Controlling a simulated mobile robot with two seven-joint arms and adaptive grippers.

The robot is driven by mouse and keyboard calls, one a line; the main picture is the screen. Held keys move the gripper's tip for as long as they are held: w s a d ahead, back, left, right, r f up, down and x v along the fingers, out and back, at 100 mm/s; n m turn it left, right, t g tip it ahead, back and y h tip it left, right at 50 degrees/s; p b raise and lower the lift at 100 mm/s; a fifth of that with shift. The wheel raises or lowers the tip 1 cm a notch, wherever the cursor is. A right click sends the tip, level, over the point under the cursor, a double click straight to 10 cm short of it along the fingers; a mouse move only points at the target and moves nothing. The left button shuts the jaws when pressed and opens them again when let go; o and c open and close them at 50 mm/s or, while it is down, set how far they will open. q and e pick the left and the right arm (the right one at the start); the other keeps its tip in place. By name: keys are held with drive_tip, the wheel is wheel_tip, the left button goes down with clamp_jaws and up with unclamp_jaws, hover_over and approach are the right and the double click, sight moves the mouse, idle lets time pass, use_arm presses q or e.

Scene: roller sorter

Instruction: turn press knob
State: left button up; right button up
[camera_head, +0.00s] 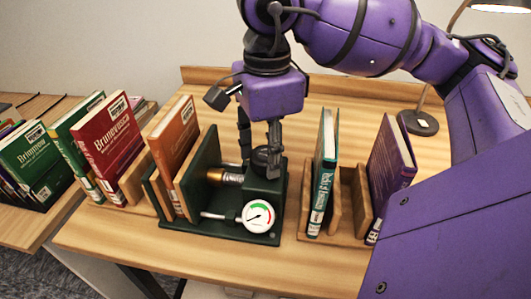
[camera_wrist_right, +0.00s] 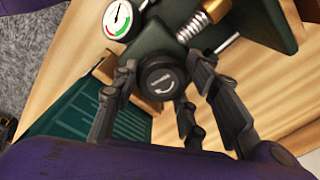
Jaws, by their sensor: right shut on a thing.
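The press is a dark green frame (camera_head: 262,195) on the wooden desk, with a round black knob (camera_head: 266,158) on top of its block. In the wrist view the knob (camera_wrist_right: 160,79) shows its face with a curved white arrow. My right gripper (camera_head: 262,148) comes down from above with its fingers around the knob, shut on it. In the wrist view its fingers (camera_wrist_right: 161,92) stand on both sides of the knob. An orange book (camera_head: 173,143) stands in the press. My left gripper is out of view.
A red book (camera_head: 106,140) and green books stand to the left. A teal book (camera_head: 323,172) and a purple book (camera_head: 391,165) stand in a wooden holder close on the right. A lamp base (camera_head: 418,122) is behind. The desk front (camera_head: 200,258) is clear.

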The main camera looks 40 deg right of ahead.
drive_tip(key=shift+s+f+n, duration=0.15)
drive_tip(key=shift+s+n, duration=0.05)
drive_tip(key=shift+n, duration=0.3)
drive_tip(key=o, duration=1.1)
drive_tip(key=shift+w+r, duration=0.1)
drive_tip(key=shift+r, duration=0.1)
drive_tip(key=shift+r, duration=0.35)
wheel_tip(320, 180, up, 11)
drive_tip(key=shift+r, duration=0.1)
